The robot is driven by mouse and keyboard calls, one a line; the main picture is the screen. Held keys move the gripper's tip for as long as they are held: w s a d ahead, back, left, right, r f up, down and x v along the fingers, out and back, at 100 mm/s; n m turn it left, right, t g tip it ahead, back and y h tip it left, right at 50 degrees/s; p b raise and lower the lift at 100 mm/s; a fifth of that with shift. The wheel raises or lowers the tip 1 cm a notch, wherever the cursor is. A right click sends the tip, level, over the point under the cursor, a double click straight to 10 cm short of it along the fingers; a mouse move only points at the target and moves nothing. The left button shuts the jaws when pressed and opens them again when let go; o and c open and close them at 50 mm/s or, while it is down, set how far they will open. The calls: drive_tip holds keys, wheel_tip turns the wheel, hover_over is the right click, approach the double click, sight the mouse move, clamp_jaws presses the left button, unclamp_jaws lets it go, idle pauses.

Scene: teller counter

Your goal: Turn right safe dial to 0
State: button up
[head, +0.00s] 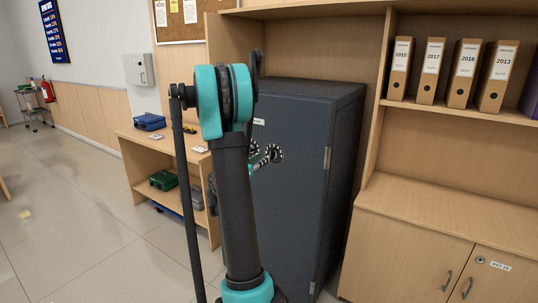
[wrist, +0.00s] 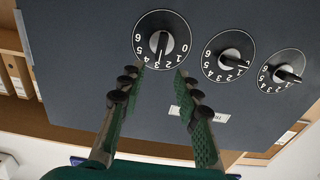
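The dark grey safe (head: 300,190) stands in the shelf unit, its front carrying three dials. In the wrist view the safe front appears upside down. The right safe dial (head: 276,153) is the leftmost and nearest dial there (wrist: 163,23). The middle dial (wrist: 222,44) and the left dial (wrist: 294,65) lie further right there. My gripper (wrist: 160,75) is open, with a gap between its green-padded fingers. Its fingertips are just short of the right dial. In the head view my arm hides most of the gripper.
A white label (wrist: 186,110) is on the safe front. A door handle (head: 327,157) is at the safe's right edge. A low wooden shelf (head: 165,150) with cases stands left of the safe, and a cabinet (head: 400,250) stands right. Open floor lies at the left.

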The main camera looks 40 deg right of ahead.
sight(270, 152)
drive_tip(key=x, duration=0.7)
drive_tip(key=shift+d, duration=0.35)
clamp_jaws()
